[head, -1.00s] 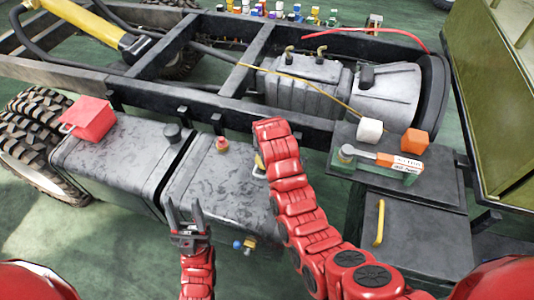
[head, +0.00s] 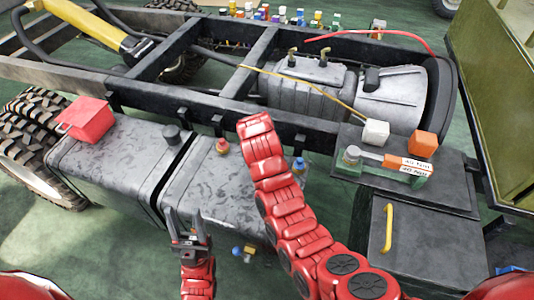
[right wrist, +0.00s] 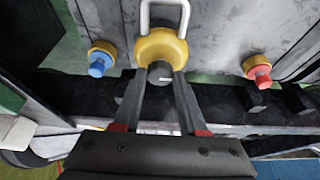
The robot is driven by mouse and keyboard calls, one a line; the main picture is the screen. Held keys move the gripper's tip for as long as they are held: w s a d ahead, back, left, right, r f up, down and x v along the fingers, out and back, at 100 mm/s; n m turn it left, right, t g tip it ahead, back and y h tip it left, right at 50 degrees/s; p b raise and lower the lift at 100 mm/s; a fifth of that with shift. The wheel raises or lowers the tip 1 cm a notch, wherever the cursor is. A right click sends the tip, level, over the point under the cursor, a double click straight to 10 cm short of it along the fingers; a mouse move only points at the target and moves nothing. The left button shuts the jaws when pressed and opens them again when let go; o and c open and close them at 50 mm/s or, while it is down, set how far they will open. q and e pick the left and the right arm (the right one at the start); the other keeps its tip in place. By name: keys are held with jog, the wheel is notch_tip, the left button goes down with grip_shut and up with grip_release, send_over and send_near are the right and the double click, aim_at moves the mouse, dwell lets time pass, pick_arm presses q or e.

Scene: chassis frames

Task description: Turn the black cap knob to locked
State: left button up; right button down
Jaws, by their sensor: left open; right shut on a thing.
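The black cap knob (right wrist: 160,73) shows in the right wrist view, with a short white mark on its face. It sits in a yellow round collar (right wrist: 161,47) with a silver loop beyond it. My right gripper (right wrist: 159,80) is shut on the knob, one finger on each side. In the head view my right arm hides this knob and the right gripper's fingers. My left gripper (head: 187,222) is open and empty, in front of the right-hand grey tank (head: 205,185). What position the white mark stands for cannot be told.
A blue knob (right wrist: 98,63) and a red knob (right wrist: 259,72) flank the held knob. A red can (head: 86,118) and a dark cap (head: 172,134) are on the left tank. White (head: 376,132) and orange (head: 423,143) blocks lie at the right.

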jog(key=shift+c, duration=2.2)
grip_release()
jog(key=v, duration=0.4)
jog(key=shift+s+a+r, duration=0.1)
jog(key=shift+a+r, duration=0.05)
jog(key=shift+r, duration=0.25)
jog(key=p+v, duration=0.8)
jog(key=v, duration=0.4)
jog(key=shift+s+r, duration=0.2)
jog(key=shift+r, duration=0.05)
